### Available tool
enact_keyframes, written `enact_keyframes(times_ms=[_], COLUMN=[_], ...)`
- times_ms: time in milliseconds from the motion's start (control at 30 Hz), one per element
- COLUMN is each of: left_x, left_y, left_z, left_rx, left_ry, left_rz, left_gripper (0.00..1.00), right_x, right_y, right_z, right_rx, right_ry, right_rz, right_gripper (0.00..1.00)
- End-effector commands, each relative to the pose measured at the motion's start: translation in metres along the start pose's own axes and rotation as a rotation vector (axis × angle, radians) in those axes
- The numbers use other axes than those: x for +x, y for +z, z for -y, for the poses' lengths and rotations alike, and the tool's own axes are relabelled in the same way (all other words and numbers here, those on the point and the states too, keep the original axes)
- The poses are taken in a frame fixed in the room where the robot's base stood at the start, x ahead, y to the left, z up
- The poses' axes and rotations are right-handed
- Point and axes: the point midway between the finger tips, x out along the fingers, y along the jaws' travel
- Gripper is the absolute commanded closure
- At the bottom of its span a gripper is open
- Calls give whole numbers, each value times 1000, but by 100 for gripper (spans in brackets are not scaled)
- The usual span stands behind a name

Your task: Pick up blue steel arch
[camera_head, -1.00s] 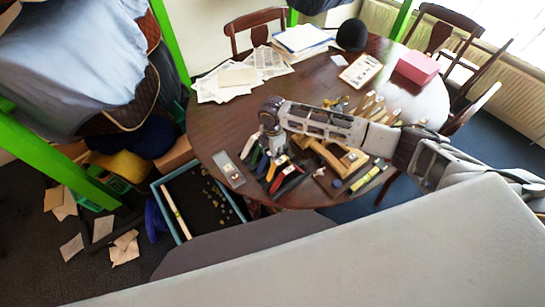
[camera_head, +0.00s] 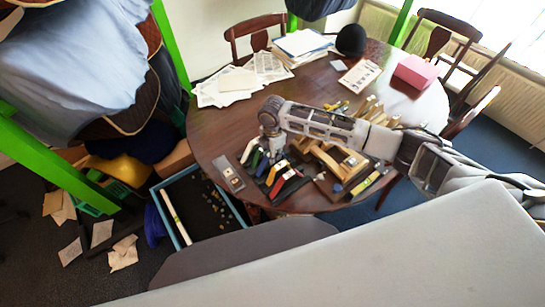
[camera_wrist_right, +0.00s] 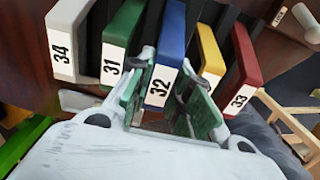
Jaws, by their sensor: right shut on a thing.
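The blue steel arch (camera_wrist_right: 171,45) carries a white label with 32 in the right wrist view. It stands in a row between a green arch (camera_wrist_right: 122,30) labelled 31 and a yellow arch (camera_wrist_right: 210,50). My right gripper (camera_wrist_right: 168,98) is shut on the blue arch, one finger on each side near its labelled end. In the head view, my right gripper (camera_head: 271,152) points down into the row on the table and hides part of it; the blue arch (camera_head: 262,166) shows only as a small strip. My left gripper is out of view.
A grey arch (camera_wrist_right: 68,40) labelled 34 and a red arch (camera_wrist_right: 243,62) labelled 33 flank the row closely. Wooden tools (camera_head: 340,160) crowd the round table (camera_head: 215,130) to the right. Papers (camera_head: 245,80) lie behind. A blue-rimmed tray (camera_head: 183,240) stands below left.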

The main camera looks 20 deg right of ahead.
Motion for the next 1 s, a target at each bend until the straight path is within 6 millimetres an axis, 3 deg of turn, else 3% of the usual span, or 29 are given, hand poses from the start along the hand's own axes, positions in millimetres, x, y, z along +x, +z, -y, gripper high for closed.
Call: enact_keyframes(times_ms=[500, 700, 1000], left_x=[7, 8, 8], left_y=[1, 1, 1], left_z=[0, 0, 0], left_rx=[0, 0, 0], left_ry=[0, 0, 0], left_rz=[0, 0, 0], left_gripper=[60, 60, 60], right_x=[-71, -83, -84], right_y=[0, 0, 0], right_z=[0, 0, 0], right_rx=[0, -1, 0], right_ry=[2, 1, 0], right_rz=[0, -1, -1], right_gripper=[100, 100, 100])
